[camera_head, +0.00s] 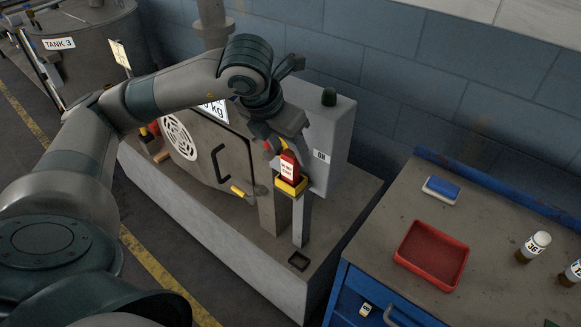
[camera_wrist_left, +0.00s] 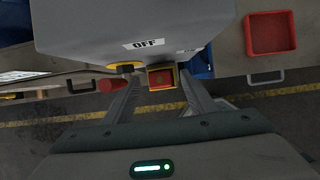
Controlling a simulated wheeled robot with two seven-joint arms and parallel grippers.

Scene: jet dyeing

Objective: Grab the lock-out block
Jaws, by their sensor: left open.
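The lock-out block (camera_head: 288,166) is red with a white label and stands upright in a yellow holder (camera_head: 291,187) on a grey post. In the left wrist view, a red block top (camera_wrist_left: 161,80) shows inside the yellow frame. My left gripper (camera_head: 285,150) is above and around the block, beside the grey switch box (camera_head: 330,140). Its fingers are open, one on each side of the block in the left wrist view. I cannot tell whether they touch it. The fingers partly hide the block's upper part. My right gripper is not in view.
A red-and-yellow switch part (camera_wrist_left: 112,84) sits on the box close to the left finger. A workbench (camera_head: 480,240) at right holds a red tray (camera_head: 432,252), a blue-and-white item (camera_head: 441,190) and bottles. A machine door with a handle (camera_head: 220,165) stands at left.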

